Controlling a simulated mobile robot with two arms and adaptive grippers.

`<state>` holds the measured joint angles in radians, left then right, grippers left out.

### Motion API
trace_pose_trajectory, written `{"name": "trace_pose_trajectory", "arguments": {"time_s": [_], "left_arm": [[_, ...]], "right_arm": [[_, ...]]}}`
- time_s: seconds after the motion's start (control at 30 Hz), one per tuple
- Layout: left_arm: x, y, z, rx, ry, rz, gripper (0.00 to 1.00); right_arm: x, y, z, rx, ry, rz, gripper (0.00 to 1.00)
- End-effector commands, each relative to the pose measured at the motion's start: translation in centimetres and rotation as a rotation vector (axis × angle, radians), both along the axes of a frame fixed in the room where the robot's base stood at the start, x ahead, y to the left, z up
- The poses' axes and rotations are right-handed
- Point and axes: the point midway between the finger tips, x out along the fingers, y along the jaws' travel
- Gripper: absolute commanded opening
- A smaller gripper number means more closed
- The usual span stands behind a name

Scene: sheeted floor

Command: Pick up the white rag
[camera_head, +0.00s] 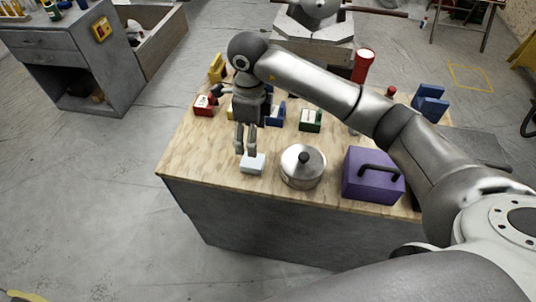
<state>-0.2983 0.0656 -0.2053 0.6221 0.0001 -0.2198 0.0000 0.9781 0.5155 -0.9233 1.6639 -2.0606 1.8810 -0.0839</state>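The white rag (252,165) is a small pale folded block on the wooden tabletop, near its front edge and left of the pot. My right arm comes in from the right, and my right gripper (246,150) points down with its fingertips just at the rag's back edge. Its two fingers look parted, with a gap between them. I cannot tell whether the fingertips touch the rag. My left gripper is not in view.
A lidded metal pot (302,167) stands close right of the rag, with a purple toolbox (373,176) beyond it. Red (203,105), green (310,121) and blue (430,103) items stand farther back on the tabletop (192,150). The tabletop left of the rag is clear.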

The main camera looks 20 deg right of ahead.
Motion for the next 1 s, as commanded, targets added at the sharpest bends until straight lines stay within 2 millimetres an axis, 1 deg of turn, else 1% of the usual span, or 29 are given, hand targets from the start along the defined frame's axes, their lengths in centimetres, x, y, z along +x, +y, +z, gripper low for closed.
{"name": "trace_pose_trajectory", "arguments": {"time_s": [0.07,0.1,0.3,0.43,0.57,0.73,0.83,0.9,1.0], "left_arm": [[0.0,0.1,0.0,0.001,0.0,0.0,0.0],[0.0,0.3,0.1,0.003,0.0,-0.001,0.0],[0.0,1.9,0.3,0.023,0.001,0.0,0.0],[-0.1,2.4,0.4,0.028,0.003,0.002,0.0],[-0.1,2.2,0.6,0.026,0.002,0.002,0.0],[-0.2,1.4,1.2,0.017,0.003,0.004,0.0],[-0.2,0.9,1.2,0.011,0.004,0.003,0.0],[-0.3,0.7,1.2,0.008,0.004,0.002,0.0],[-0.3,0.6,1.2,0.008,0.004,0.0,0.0]], "right_arm": [[0.1,-0.6,-0.4,-0.026,0.002,-0.004,0.75],[0.0,-0.6,-0.8,-0.03,0.004,-0.005,0.75],[0.0,-0.6,-4.0,-0.029,0.005,-0.006,0.75],[0.0,-0.6,-5.2,-0.027,0.003,-0.005,0.75],[-0.1,-0.4,-6.2,-0.026,0.005,-0.004,0.75],[-0.5,0.0,-8.7,-0.024,0.007,-0.004,0.75],[-0.3,0.0,-10.0,-0.025,0.005,-0.006,0.75],[-0.3,0.0,-10.5,-0.025,0.002,-0.004,0.75],[-0.3,0.0,-10.7,-0.025,0.0,-0.003,0.75]]}}
